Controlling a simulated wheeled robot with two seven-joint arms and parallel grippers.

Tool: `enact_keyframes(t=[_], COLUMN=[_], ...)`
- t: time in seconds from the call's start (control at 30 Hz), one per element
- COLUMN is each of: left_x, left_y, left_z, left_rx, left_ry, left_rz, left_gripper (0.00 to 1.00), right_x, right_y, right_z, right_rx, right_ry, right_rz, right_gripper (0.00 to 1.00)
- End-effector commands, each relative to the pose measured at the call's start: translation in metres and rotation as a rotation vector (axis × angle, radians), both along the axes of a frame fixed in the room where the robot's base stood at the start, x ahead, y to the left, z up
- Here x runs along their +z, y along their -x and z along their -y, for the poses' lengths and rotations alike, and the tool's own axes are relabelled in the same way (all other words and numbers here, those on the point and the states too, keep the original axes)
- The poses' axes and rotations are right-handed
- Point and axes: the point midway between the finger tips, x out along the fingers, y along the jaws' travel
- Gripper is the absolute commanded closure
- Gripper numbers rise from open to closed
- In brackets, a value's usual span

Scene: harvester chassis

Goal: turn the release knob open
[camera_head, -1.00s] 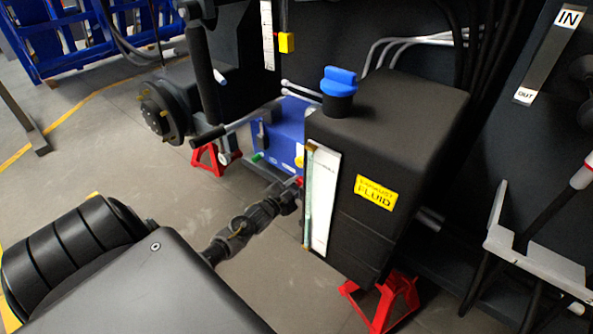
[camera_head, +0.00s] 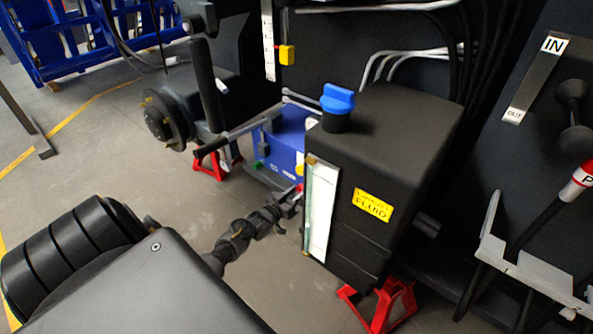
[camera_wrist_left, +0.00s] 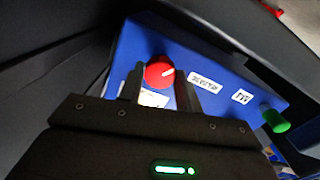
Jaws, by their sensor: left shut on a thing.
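The release knob (camera_wrist_left: 159,73) is round and red with a white pointer line, on the face of a blue unit (camera_wrist_left: 130,45) in the left wrist view. My left gripper (camera_wrist_left: 160,85) is shut on the knob, with one finger at each side of it. In the head view the blue unit (camera_head: 284,140) stands behind the black fluid tank, and my left gripper (camera_head: 292,197) reaches its near face. The knob is mostly hidden there by the gripper and tank. My right gripper is not in view.
A black tank (camera_head: 400,130) with a blue cap (camera_head: 338,98) stands close to the right of my left gripper. A green knob (camera_wrist_left: 276,121) sits on the blue unit. Red stands (camera_head: 380,305) are below.

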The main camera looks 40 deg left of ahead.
Motion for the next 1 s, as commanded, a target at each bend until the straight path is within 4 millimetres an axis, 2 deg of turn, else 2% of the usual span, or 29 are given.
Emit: enact_keyframes(t=[0.5, 1.0], left_x=[0.0, 0.0], left_y=[0.0, -0.001], left_z=[0.0, 0.0], left_rx=[0.001, -0.002], left_ry=[0.422, 0.572], left_rz=[0.009, 0.013], left_gripper=[0.89, 0.89], right_x=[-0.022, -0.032], right_y=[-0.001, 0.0], right_z=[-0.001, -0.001], right_rx=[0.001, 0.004], right_ry=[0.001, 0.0], right_rz=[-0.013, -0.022], right_gripper=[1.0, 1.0])
